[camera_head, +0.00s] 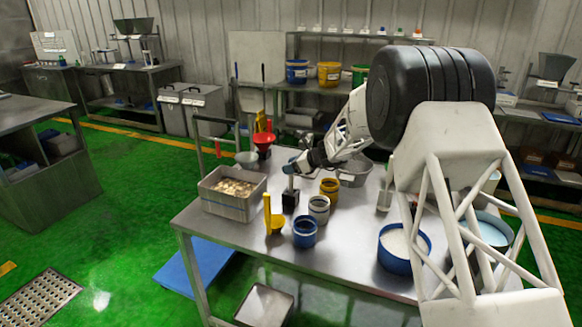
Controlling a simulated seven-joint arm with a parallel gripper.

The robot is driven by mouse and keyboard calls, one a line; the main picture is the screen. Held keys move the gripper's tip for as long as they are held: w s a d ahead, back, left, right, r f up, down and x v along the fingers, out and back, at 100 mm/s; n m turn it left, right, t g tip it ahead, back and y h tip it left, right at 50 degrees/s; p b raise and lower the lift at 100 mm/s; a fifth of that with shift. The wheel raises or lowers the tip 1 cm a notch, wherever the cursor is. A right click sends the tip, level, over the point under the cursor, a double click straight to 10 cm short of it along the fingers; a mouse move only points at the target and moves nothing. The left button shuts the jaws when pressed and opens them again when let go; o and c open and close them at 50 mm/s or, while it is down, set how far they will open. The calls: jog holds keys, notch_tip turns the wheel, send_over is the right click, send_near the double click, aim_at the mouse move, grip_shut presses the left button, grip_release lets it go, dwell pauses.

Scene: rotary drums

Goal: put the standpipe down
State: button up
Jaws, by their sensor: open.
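A slim upright piece with a black block-like base (290,199) stands on the steel table, left of the middle; I take it to be the standpipe, though it is small here. My gripper (293,166) is at its upper end, coming in from the right. The jaws are open, but the fingers are too small to see clearly. I cannot tell whether they touch the piece, and its top is partly hidden by the gripper.
A grey bin (232,207) with pale contents stands left of it. A yellow scoop (273,219), blue cup (305,232), white cup (319,208) and yellow cup (329,189) are close by. A red funnel (263,140) stands behind. The table (350,247) is bare at front centre.

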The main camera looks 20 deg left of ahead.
jog(key=shift+r, duration=0.1)
jog(key=shift+r, duration=0.1)
jog(key=v, duration=1.2)
jog(key=shift+d, duration=0.1)
dwell(0.7)
